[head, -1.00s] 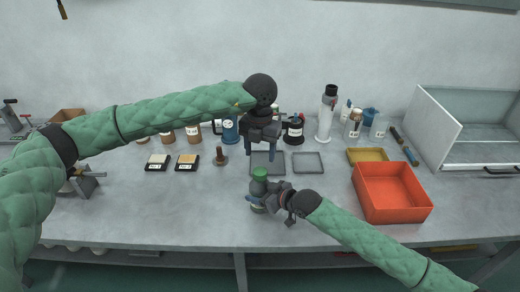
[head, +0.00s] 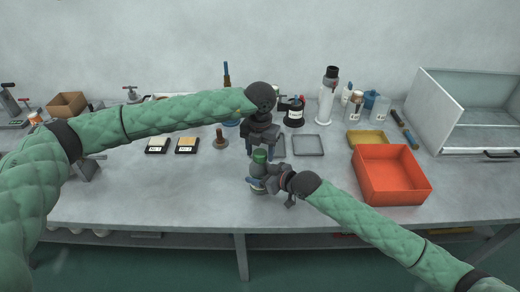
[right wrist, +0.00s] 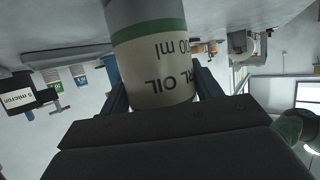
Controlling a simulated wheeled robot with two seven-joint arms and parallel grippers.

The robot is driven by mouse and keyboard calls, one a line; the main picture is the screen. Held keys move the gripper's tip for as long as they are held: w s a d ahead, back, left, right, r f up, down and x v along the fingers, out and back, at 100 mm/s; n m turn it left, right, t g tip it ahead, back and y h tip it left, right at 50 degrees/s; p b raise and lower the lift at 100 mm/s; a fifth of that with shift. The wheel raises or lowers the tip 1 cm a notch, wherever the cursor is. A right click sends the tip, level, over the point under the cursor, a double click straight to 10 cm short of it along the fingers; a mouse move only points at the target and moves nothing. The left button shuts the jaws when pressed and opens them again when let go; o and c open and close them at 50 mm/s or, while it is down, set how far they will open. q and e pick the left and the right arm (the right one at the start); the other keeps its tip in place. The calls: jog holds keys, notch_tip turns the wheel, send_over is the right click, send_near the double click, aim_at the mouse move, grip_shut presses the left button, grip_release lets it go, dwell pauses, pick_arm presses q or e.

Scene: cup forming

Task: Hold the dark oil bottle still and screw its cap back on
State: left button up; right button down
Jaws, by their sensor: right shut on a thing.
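The oil bottle (head: 257,184) stands upright near the front of the bench, with a green top (head: 260,156). My right gripper (head: 262,181) is shut on its body from the right. In the right wrist view the bottle (right wrist: 150,65) fills the space between the fingers, showing a pale label with "OIL" upside down and a green band. My left gripper (head: 259,152) points down just above the green top, its fingers apart on either side. Whether they touch the top, and how the top sits on the neck, I cannot tell.
An orange-red bin (head: 391,182) stands to the right, with a yellow tray (head: 367,139) behind it. A grey tray (head: 306,145) lies behind the bottle. Bottles, including a tall white one (head: 327,100), stand at the back. The bench front is clear.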

pick_arm(q)
jog(key=c, duration=0.8)
jog(key=m, duration=0.3)
jog(key=shift+m, duration=0.4)
jog(key=m, duration=0.4)
jog(key=shift+m, duration=0.3)
jog(key=o, duration=1.1)
jog(key=shift+c, duration=0.2)
jog(key=shift+r, duration=2.25)
jog(key=shift+c, duration=0.4)
